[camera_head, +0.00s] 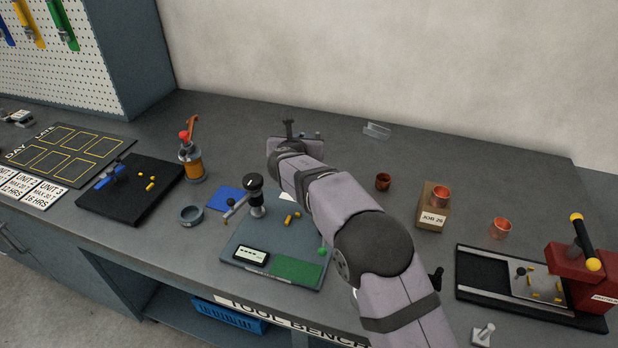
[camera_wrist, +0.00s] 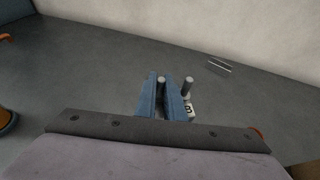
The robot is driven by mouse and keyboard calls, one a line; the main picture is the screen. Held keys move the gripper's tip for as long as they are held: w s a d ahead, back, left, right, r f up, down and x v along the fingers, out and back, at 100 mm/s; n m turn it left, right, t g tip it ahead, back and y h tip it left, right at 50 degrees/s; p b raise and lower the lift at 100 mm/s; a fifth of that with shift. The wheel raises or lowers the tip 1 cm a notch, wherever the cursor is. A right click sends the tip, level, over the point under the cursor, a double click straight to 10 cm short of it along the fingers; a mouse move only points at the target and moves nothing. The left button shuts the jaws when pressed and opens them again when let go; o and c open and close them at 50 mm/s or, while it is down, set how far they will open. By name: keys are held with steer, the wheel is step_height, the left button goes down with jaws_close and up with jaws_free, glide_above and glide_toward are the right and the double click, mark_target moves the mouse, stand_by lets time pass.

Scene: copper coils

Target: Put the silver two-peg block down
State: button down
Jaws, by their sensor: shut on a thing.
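My gripper (camera_head: 302,134) is over the back part of the bench, its hand and arm hiding most of what is there in the head view. In the wrist view its two blue fingers (camera_wrist: 162,82) are closed around one grey peg of the silver two-peg block (camera_wrist: 187,86). The second peg stands to the right of the fingers, above a white label with a dark character. The block's base is mostly hidden by the fingers. I cannot tell whether it touches the bench.
A clear bent holder (camera_head: 376,131) stands behind and to the right, with bare bench (camera_head: 230,115) around. An orange-handled device (camera_head: 192,160) and a blue-grey board (camera_head: 240,232) are left and in front.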

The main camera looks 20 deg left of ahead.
steer(key=shift+f+b, duration=0.4)
steer(key=shift+f, duration=4.5)
steer(key=c, duration=2.3)
jaws_free()
steer(key=shift+f, duration=0.25)
steer(key=o, duration=0.5)
steer(key=shift+c, duration=0.2)
steer(key=shift+r, duration=0.1)
steer(key=shift+r, duration=0.15)
steer(key=b+v, duration=0.3)
steer(key=v, duration=0.9)
